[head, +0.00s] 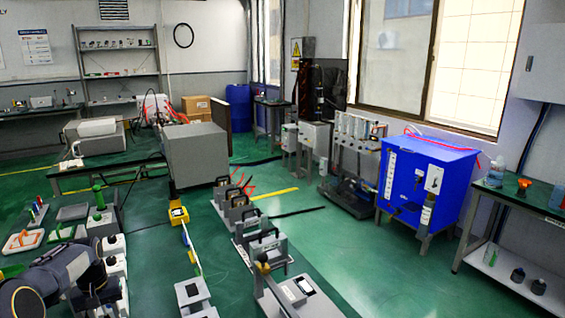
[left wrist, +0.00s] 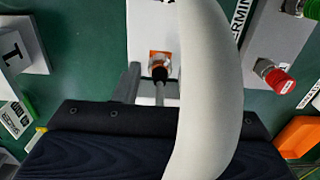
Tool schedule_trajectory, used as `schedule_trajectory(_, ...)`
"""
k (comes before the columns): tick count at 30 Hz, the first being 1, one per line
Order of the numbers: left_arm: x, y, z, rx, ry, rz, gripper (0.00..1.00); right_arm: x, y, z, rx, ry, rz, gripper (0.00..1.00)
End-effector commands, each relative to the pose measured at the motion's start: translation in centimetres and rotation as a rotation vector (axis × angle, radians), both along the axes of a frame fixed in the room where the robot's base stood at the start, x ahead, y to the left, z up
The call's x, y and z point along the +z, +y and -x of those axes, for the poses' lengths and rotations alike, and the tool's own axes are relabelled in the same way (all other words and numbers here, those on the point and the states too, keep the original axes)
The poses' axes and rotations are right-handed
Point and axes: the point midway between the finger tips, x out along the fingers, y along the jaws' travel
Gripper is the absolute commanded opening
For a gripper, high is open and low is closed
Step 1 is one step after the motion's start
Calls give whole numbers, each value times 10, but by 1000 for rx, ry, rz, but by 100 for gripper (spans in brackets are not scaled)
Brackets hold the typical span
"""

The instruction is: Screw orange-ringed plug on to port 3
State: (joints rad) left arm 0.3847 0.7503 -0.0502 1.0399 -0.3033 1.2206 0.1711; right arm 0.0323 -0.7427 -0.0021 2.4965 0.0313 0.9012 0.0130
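The orange-ringed plug (left wrist: 161,59) shows in the left wrist view, with a black body and a grey stem, against a white panel (left wrist: 149,18). My left gripper (left wrist: 148,88) is close to the plug; one grey finger stands left of the stem. A large pale curved shape covers the area on the right, so I cannot tell whether the fingers touch the plug. In the head view my left arm reaches in at the lower left beside white blocks (head: 114,244), and the plug is not clear there. Port 3 cannot be picked out. My right gripper is out of view.
In the left wrist view a red knob (left wrist: 279,79) and an orange block (left wrist: 297,137) lie right; a block marked 1 (left wrist: 14,50) lies left.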

Motion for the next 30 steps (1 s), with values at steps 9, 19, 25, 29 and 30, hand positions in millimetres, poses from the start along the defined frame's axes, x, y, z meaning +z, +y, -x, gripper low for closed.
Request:
schedule_trajectory(9, 0, 0, 0, -1, 1, 0, 36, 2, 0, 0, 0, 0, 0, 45)
schedule_trajectory(19, 0, 0, 0, -1, 0, 0, 0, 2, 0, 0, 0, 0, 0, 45)
schedule_trajectory(25, 2, 0, 0, -1, 0, 0, 0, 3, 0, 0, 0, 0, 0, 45)
schedule_trajectory(29, 7, 0, 0, -1, -1, 0, 0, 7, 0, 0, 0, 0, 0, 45)
schedule_trajectory(30, 8, 0, 0, -1, -1, 0, 0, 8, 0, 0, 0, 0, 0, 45)
